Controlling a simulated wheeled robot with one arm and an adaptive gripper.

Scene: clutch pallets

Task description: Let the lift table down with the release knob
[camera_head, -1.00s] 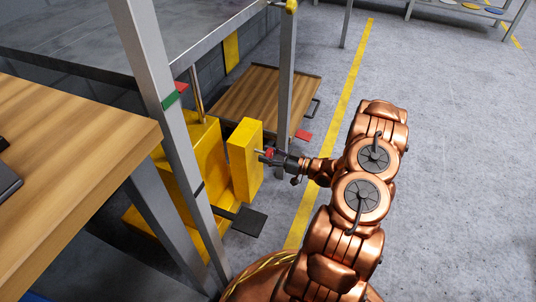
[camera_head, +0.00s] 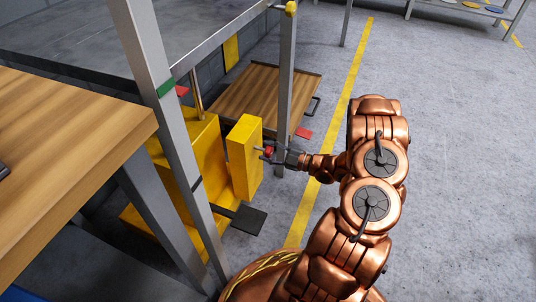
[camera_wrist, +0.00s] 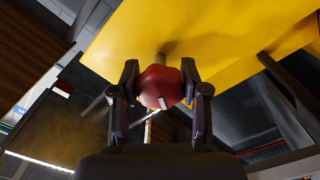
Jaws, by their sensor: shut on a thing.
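The red release knob (camera_wrist: 160,87) sits on a short metal stem from the face of a yellow box (camera_wrist: 200,35). My gripper (camera_wrist: 160,84) is shut on the knob, one finger on each side. In the head view the knob (camera_head: 268,150) is small, at the right side of the yellow box (camera_head: 243,158), with my gripper (camera_head: 270,154) reaching it from the right. The lift table's yellow body (camera_head: 205,150) stands behind a grey post. A grey metal top (camera_head: 100,35) is above it at the upper left.
A wooden tabletop (camera_head: 65,165) fills the left. A grey upright post (camera_head: 287,90) stands just beyond my gripper. A black pedal (camera_head: 240,218) sticks out low in front. A wooden board (camera_head: 255,95) lies behind. Floor to the right is open past a yellow line (camera_head: 335,130).

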